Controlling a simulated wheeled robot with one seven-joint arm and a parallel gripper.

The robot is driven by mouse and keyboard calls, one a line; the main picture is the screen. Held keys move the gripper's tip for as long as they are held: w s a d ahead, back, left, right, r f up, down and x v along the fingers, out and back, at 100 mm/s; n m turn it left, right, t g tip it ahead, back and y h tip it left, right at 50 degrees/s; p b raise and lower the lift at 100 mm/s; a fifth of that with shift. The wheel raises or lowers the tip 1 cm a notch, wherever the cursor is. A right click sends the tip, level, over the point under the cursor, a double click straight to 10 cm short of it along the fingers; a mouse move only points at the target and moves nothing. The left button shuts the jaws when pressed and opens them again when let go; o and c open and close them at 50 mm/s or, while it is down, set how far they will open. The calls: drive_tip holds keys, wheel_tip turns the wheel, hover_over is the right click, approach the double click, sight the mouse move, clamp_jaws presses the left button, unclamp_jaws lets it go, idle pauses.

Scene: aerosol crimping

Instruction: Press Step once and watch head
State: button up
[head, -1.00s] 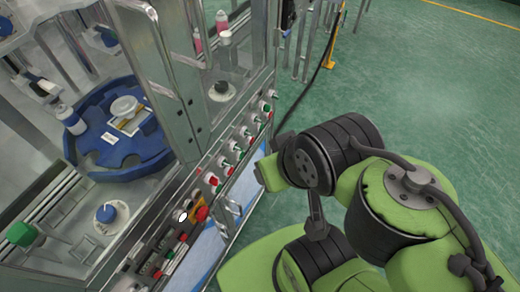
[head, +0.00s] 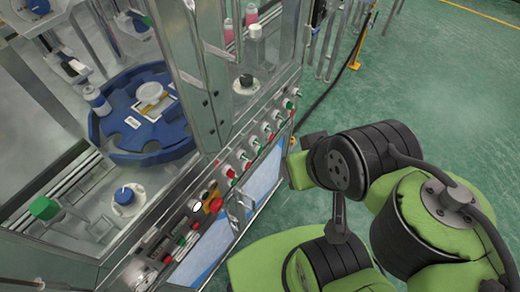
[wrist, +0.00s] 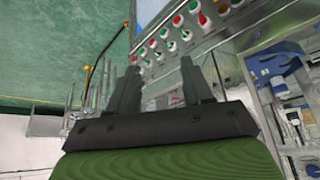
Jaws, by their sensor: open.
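The control panel (head: 222,190) runs along the front edge of the machine. Several red, green and white buttons (head: 267,126) line its upper part. More controls sit lower, among them a white round button (head: 197,206) and a red knob on yellow (head: 214,205). No label is readable, so I cannot tell which button is Step. I cannot single out the crimping head with certainty. In the wrist view my gripper (wrist: 158,88) is open and empty, its fingers pointing towards the panel with its button row (wrist: 178,36) beyond.
A blue rotary table (head: 130,139) with a white round part stands inside the machine's metal frame (head: 196,100). A blue-topped knob (head: 125,196) and a green block (head: 43,208) are at lower left. Open green floor (head: 440,100) lies to the right.

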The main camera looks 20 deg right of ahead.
clamp_jaws()
idle(1.5)
